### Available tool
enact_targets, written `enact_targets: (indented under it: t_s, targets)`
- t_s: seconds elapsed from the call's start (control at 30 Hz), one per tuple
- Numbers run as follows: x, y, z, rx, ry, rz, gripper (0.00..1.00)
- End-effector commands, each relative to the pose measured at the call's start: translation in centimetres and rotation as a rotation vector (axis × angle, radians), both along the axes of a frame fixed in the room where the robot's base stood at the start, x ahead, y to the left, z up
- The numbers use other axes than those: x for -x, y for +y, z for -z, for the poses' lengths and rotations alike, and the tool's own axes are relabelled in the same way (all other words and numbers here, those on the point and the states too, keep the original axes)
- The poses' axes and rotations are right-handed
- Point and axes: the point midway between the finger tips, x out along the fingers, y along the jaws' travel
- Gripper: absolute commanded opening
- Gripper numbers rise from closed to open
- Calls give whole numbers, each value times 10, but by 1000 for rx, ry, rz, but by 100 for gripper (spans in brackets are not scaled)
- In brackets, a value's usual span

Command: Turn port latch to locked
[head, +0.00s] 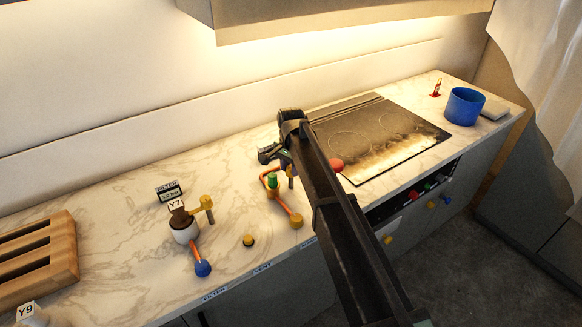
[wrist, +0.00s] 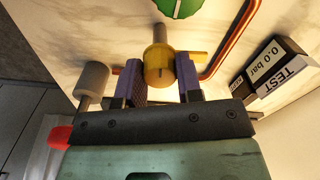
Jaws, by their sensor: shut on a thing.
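A yellow rounded piece with a short side tab and a grey stem (wrist: 157,68), which looks like the port latch, stands between the fingers of my gripper (wrist: 160,84) in the wrist view. The fingers lie on both sides of it, shut on it. In the head view my gripper (head: 281,153) is low over the counter behind the green knob (head: 272,181), and my arm hides part of this area. The yellow piece shows only partly there (head: 291,182). Its locked or unlocked marking cannot be read.
A copper pipe (wrist: 236,40), the green knob (wrist: 181,6) and a TEST gauge reading 0.0 bar (wrist: 275,68) are close by. A red knob (wrist: 57,137) with a grey post (wrist: 92,80) stands left of the fingers. A cooktop (head: 375,130) lies to the right.

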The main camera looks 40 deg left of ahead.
Motion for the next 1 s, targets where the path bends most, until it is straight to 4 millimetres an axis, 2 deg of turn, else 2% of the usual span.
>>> enact_targets:
  t_s: [1.0]
  targets:
    - [0,0,0,0,0,-922,10]
